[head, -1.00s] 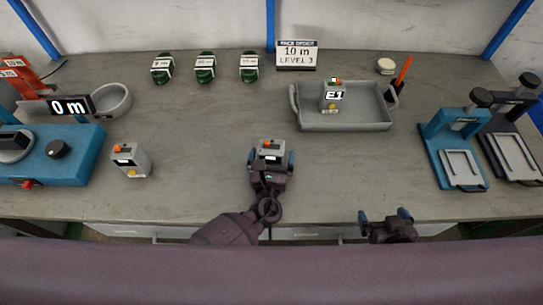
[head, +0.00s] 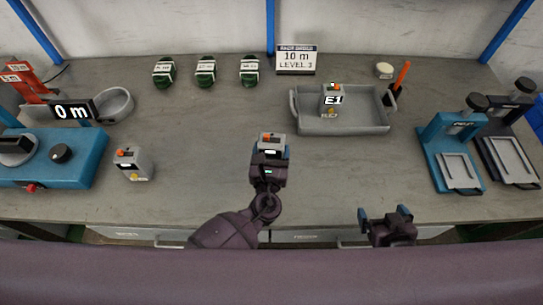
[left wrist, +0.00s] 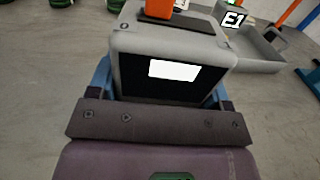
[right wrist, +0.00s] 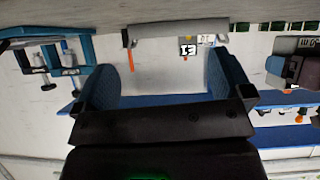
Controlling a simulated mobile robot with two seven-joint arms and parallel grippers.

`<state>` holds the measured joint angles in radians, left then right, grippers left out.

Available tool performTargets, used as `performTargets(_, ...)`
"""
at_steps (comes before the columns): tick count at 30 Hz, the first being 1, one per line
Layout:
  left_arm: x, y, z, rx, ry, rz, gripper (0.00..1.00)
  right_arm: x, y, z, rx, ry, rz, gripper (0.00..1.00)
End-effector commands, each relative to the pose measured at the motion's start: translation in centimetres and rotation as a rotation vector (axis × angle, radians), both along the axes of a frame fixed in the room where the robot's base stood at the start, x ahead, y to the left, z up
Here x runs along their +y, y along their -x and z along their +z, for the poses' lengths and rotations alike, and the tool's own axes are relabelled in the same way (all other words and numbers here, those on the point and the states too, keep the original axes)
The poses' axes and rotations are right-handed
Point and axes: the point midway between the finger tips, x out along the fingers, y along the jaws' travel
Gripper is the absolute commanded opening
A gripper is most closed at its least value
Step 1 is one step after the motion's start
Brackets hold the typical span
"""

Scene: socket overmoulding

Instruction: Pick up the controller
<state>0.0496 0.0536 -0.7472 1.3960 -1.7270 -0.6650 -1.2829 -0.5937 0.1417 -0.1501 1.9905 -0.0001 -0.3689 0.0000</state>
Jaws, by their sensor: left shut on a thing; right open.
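A grey controller (head: 272,142) with an orange button on top and a small white screen is at the middle of the bench in the head view. My left gripper (head: 269,153) is shut on it, a finger on each side. In the left wrist view the controller (left wrist: 172,65) fills the upper middle, with blue finger parts beside it. I cannot tell whether it touches the bench. My right gripper (head: 386,215) is open and empty at the bench's front edge. Its spread blue fingers (right wrist: 160,82) show in the right wrist view.
A similar grey device (head: 133,164) stands to the left. Another, marked E1 (head: 331,101), stands in a grey tray (head: 345,125). A blue machine (head: 75,160) is at left; blue and black presses (head: 447,150) are at right. Several green spools (head: 205,71) line the back. Bench around the controller is clear.

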Motion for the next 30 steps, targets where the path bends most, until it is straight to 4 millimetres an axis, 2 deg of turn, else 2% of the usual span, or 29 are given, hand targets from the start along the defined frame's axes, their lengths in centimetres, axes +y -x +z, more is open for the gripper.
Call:
performTargets(1,0.0,0.0,1.9,-0.003,0.006,0.001,0.45,0.0,0.0,0.8,-0.001,0.000,0.000,0.98)
performTargets(6,0.0,0.0,6.4,-0.002,0.005,0.001,0.45,-0.1,0.6,1.9,0.006,0.000,-0.003,0.98)
performTargets(12,0.0,0.0,11.0,-0.001,0.006,0.001,0.45,-0.3,1.6,2.0,0.037,0.001,-0.008,0.98)
performTargets(15,0.0,0.0,12.6,-0.002,0.003,0.000,0.45,-0.3,1.8,2.2,0.045,0.000,-0.009,0.98)
performTargets(21,0.0,0.0,14.6,-0.001,0.002,0.000,0.45,-0.4,2.0,1.9,0.054,0.001,-0.010,0.98)
performTargets(30,0.0,0.0,15.1,-0.001,0.000,0.000,0.45,-0.3,1.9,2.1,0.050,0.000,-0.010,0.98)
